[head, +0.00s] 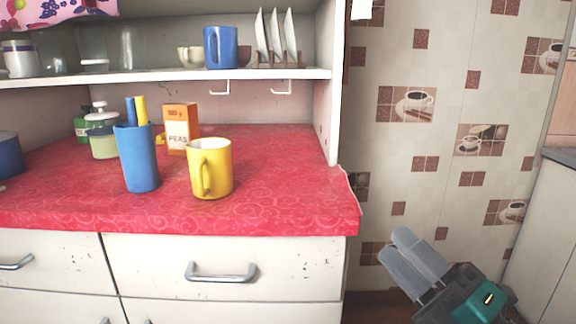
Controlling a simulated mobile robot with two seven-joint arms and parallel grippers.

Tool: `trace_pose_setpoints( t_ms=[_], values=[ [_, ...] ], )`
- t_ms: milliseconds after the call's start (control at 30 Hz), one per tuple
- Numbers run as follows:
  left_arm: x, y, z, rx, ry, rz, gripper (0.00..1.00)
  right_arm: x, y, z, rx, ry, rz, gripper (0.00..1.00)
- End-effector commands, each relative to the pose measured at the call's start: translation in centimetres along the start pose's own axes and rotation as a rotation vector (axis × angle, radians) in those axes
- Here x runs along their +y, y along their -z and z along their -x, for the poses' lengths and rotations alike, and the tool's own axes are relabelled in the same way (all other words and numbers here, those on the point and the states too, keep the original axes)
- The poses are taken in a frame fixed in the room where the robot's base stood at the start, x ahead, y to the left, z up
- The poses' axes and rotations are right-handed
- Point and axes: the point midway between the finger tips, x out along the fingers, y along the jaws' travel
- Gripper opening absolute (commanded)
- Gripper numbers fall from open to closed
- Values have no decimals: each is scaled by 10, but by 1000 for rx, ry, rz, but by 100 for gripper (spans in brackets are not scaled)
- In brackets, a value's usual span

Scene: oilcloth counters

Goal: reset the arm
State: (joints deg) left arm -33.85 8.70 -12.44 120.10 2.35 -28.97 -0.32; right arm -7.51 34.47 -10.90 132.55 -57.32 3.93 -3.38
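My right gripper (412,262) is at the lower right of the head view, in front of the tiled wall and to the right of the counter. Its two grey fingers lie close side by side, with nothing visible held between them. It is apart from the counter. My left gripper is not in the view.
The red oilcloth counter (285,195) holds a yellow mug (212,170), a blue cup (137,160), a peas box (180,128) and a white-lidded jar (103,138). A shelf (290,74) above bears a blue mug (220,47) and plates. Drawers (225,250) are shut below.

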Motion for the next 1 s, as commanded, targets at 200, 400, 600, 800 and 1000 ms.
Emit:
trace_pose_setpoints(
  t_ms=[200, 400, 600, 800, 1000],
  values=[
    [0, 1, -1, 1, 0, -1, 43, -124, -17, 62, -464, 192, -743, 36],
    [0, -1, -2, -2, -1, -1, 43, -229, 36, 142, -854, 400, -1308, 36],
    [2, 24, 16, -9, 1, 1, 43, -242, 85, 178, -1063, 520, -1604, 36],
    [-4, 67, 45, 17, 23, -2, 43, -200, 73, 172, -1080, 510, -1576, 36],
    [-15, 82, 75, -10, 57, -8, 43, -163, 63, 168, -1097, 501, -1553, 36]
  ],
)
